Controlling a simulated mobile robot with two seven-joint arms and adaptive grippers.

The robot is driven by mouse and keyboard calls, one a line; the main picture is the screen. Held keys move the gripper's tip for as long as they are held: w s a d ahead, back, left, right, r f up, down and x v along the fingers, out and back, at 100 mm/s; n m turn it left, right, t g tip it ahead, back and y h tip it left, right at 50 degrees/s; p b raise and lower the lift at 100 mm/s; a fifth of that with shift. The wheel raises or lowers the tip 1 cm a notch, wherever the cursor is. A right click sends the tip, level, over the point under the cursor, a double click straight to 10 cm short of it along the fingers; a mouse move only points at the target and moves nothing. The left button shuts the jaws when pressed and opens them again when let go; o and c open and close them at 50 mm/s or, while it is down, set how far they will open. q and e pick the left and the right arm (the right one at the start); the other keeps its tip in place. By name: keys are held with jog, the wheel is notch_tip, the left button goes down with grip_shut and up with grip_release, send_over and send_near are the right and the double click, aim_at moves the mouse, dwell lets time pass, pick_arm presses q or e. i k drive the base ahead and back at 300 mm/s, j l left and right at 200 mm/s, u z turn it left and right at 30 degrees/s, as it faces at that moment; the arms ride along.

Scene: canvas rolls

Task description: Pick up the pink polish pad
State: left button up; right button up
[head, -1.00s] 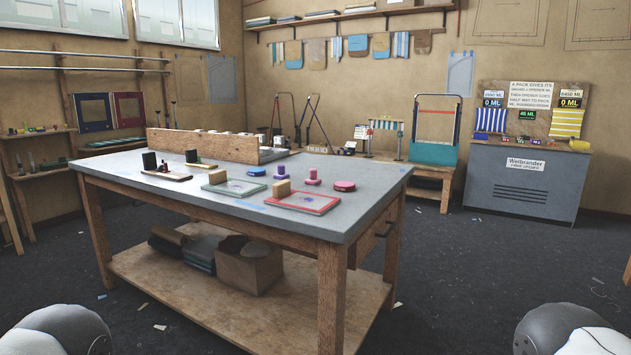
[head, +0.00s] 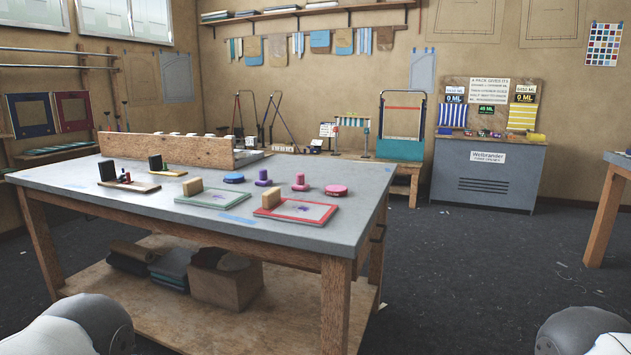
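A pink round flat disc (head: 336,190) lies on the grey tabletop near its right edge; it looks like the pink polish pad. A smaller pink knob-shaped piece (head: 299,182) stands just left of it. A blue disc (head: 233,178) and a purple knob-shaped piece (head: 263,178) stand farther left. Neither gripper is in view; only white rounded parts of my arms show at the two bottom corners, well short of the pink disc.
A red-framed board (head: 309,212) and a green-framed board (head: 219,197), each with a tan block, lie in front of the discs. A wooden rack (head: 185,151) stands behind. Another table (head: 609,200) stands at far right.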

aim_at(300, 184)
jog(key=i+j+z, duration=0.2)
jog(key=j, duration=0.25)
jog(key=j+z, duration=0.25)
jog(key=j, duration=0.2)
jog(key=i+j+z, duration=0.2)
jog(key=j, duration=0.3)
jog(key=k, duration=0.1)
